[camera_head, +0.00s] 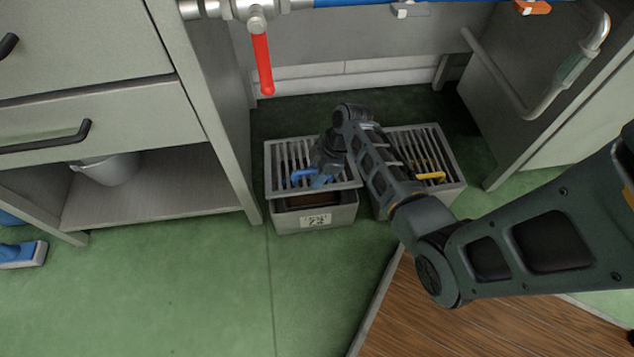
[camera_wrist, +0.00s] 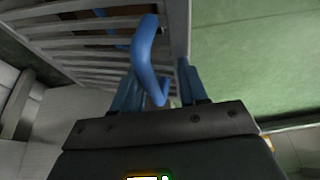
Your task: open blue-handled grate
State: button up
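The blue-handled grate (camera_head: 277,172) is a grey slatted lid on the left floor box (camera_head: 288,220). Its front edge stands above the box rim, and a dark brown interior shows in the gap. Its blue handle (camera_head: 300,175) also shows large in the wrist view (camera_wrist: 148,55), with the slats (camera_wrist: 80,45) behind it. My gripper (camera_head: 318,180) is at this handle. In the wrist view its two blue fingers (camera_wrist: 160,85) stand apart, with the handle's lower end between them and a small gap on the right. Whether they touch the handle is unclear.
A second grated box with a yellow handle (camera_head: 430,176) stands close on the right, partly behind my arm. A cabinet (camera_head: 100,120) is on the left, and a red lever (camera_head: 262,65) hangs above. Green floor (camera_head: 190,290) in front is clear. Wooden boards (camera_head: 450,330) lie at lower right.

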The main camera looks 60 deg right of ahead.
jog(key=shift+s+a+f+h+b, duration=0.15)
jog(key=shift+f+b, duration=0.15)
jog(key=shift+f, duration=0.15)
jog(key=shift+s+a+f+h+b, duration=0.15)
jog(key=shift+f+b, duration=0.1)
jog(key=shift+f, duration=0.2)
